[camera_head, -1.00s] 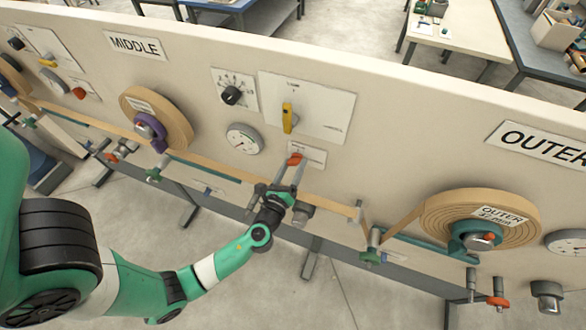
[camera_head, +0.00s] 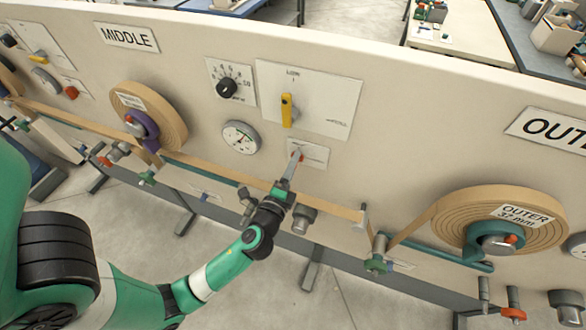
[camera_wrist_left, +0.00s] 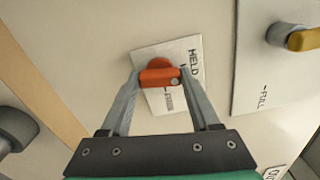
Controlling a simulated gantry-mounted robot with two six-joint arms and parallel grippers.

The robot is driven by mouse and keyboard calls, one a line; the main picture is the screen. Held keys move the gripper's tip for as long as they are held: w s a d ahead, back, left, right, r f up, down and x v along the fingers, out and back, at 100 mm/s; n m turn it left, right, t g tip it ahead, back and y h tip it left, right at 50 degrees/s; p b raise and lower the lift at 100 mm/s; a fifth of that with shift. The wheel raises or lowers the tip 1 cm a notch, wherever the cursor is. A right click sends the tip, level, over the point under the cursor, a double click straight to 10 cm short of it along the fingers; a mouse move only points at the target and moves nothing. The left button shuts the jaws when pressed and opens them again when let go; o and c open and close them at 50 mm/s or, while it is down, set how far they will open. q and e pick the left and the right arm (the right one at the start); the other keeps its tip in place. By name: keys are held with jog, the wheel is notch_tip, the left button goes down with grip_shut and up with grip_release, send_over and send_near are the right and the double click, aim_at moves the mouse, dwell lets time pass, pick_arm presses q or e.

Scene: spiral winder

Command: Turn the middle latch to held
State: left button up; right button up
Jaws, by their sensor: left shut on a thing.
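The middle latch is a small orange-red lever (camera_head: 297,156) on a white label plate (camera_head: 314,154) below the yellow selector. In the left wrist view the lever (camera_wrist_left: 158,77) sits between both fingertips, on the plate (camera_wrist_left: 191,88) with the word HELD and a second, unreadable word. My left gripper (camera_head: 295,160) is shut on the lever; in the head view its fingers line up and partly hide it. I cannot tell exactly which word the lever points at. My right gripper is not in view.
Above the latch are a yellow selector (camera_head: 287,109), a black knob (camera_head: 227,87) and a round gauge (camera_head: 240,137). A tan tape (camera_head: 235,180) runs behind my left gripper, between the middle reel (camera_head: 170,105) and the outer reel (camera_head: 450,222). A grey cylinder (camera_head: 304,217) juts out nearby.

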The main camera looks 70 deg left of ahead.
pick_arm(q)
jog(key=shift+n+b, duration=0.4)
jog(key=shift+n, duration=0.5)
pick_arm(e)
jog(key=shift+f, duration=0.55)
pick_arm(q)
jog(key=o, duration=1.4)
jog(key=shift+c, duration=0.2)
